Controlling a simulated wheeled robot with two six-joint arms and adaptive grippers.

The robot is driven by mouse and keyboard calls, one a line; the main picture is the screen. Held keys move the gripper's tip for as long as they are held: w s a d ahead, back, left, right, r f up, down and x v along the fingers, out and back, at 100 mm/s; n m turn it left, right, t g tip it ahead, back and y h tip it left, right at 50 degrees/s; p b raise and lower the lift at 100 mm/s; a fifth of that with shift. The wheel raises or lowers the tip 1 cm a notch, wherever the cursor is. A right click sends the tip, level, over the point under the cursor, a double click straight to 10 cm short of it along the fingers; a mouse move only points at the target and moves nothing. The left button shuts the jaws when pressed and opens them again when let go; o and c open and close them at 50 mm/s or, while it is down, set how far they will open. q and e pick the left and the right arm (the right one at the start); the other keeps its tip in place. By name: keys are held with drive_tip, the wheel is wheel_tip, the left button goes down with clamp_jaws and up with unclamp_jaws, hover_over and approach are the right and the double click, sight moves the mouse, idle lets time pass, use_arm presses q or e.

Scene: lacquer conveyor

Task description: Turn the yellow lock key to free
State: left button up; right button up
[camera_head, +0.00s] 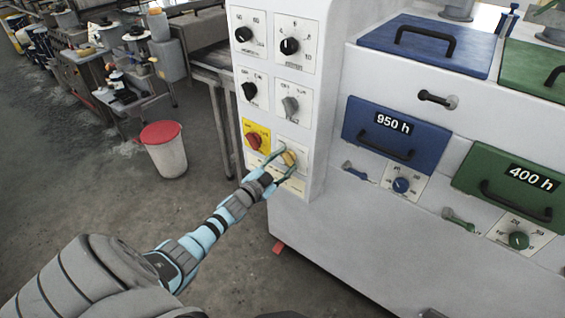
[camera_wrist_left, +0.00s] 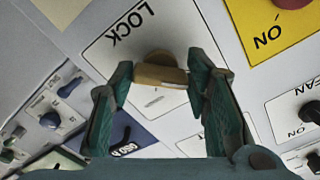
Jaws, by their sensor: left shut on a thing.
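The yellow lock key (camera_head: 289,158) sits on the lower right plate of the white control panel (camera_head: 318,110). In the left wrist view the key (camera_wrist_left: 160,76) is a yellow-brown bar on a round base, on a white plate (camera_wrist_left: 105,48) marked LOCK. My left gripper (camera_wrist_left: 163,78) has its two teal fingers on either end of the key and is shut on it. It also shows in the head view (camera_head: 276,163), reaching the panel from the lower left. The fingertips hide part of the key and plate. My right gripper is not in view.
A red knob (camera_head: 254,141) on a yellow plate is just left of the key. Black and grey knobs (camera_head: 290,105) are above. Blue (camera_head: 396,135) and green (camera_head: 508,185) drawers are to the right. A red-lidded bin (camera_head: 165,150) stands on open floor.

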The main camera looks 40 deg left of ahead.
use_arm(q)
drive_tip(key=shift+s+f, duration=0.1)
drive_tip(key=shift+f, duration=0.1)
idle(0.7)
drive_tip(key=o, duration=1.2)
drive_tip(key=shift+a, duration=0.1)
drive_tip(key=shift+c, duration=0.2)
drive_tip(key=s, duration=1.2)
